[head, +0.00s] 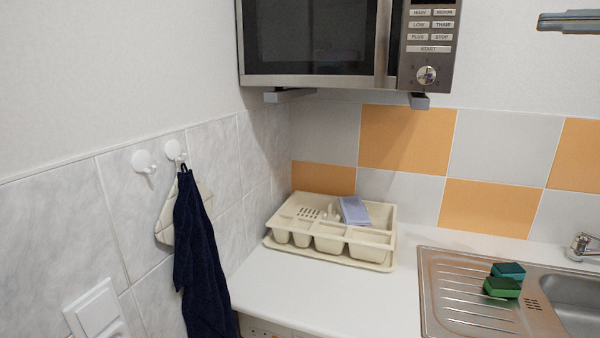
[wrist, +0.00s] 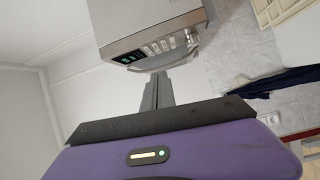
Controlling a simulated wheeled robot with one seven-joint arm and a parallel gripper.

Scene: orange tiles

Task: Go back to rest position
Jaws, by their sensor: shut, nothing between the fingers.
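My gripper (wrist: 156,80) shows in the wrist view as grey fingers held together in front of my purple hand, with nothing between them. The fingers point toward the microwave (wrist: 155,38), which appears turned on its side there. In the head view, a grey shape at the top right edge looks like my fingertips (head: 545,22), pointing left. They appear to the right of the microwave (head: 318,38) and clear of it in the picture. The rest of my arm is out of that view.
A cream dish rack (head: 330,258) stands on the white counter (head: 320,298). Two sponges, teal (head: 509,271) and green (head: 502,288), lie on the steel sink drainer (head: 450,290). A tap (head: 582,246) is at right. A dark towel (head: 195,250) hangs on the left wall.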

